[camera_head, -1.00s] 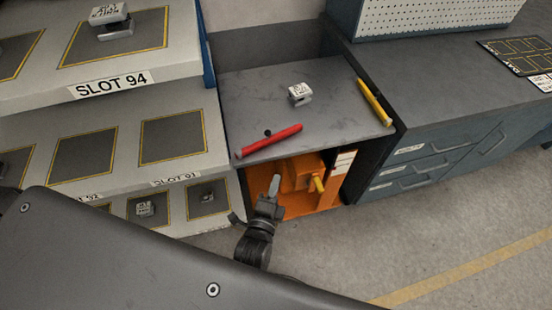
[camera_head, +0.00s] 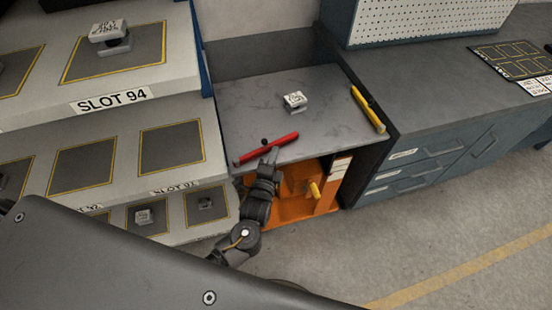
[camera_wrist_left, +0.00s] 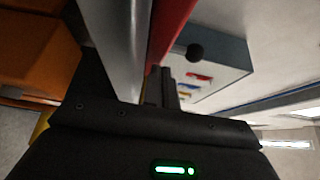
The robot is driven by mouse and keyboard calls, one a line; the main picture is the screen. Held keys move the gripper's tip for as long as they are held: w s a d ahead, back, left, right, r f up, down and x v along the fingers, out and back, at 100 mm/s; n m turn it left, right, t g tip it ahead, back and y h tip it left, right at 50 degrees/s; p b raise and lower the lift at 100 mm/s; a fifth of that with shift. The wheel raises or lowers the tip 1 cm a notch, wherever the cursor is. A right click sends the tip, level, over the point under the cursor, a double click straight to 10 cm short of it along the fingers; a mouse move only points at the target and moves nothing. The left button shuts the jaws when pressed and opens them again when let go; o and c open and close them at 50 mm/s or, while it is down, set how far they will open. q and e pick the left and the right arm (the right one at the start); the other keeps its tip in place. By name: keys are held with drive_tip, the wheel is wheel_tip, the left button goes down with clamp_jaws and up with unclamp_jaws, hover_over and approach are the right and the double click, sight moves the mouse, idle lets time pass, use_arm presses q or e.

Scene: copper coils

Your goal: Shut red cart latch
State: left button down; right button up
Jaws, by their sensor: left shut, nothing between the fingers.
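The red latch (camera_head: 275,146) is a long red bar with a small black knob. It lies along the front left edge of the grey cart top (camera_head: 235,110). My left gripper (camera_head: 270,155) is shut and empty, with its fingertips at the bar's front side near its middle. In the left wrist view the red bar (camera_wrist_left: 172,22) runs just ahead of the shut fingers (camera_wrist_left: 160,82). Whether they touch it I cannot tell. My right gripper is out of view.
A yellow bar (camera_head: 368,108) lies at the cart's right side. A small labelled white-topped block (camera_head: 294,101) sits on the cart top. An orange compartment (camera_head: 300,207) is below. Slotted shelves (camera_head: 50,132) stand left, and a drawer bench (camera_head: 440,118) stands right.

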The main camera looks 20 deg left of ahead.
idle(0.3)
use_arm(q)
drive_tip(key=shift+w+a+r+n+y, duration=0.1)
drive_tip(key=shift+w+a+n+y, duration=0.05)
drive_tip(key=shift+w+n+y, duration=0.3)
drive_tip(key=shift+w+a+n+y, duration=0.15)
drive_tip(key=shift+n+y, duration=0.1)
drive_tip(key=shift+y, duration=0.3)
drive_tip(key=shift+a+y, duration=0.1)
drive_tip(key=shift+y, duration=0.2)
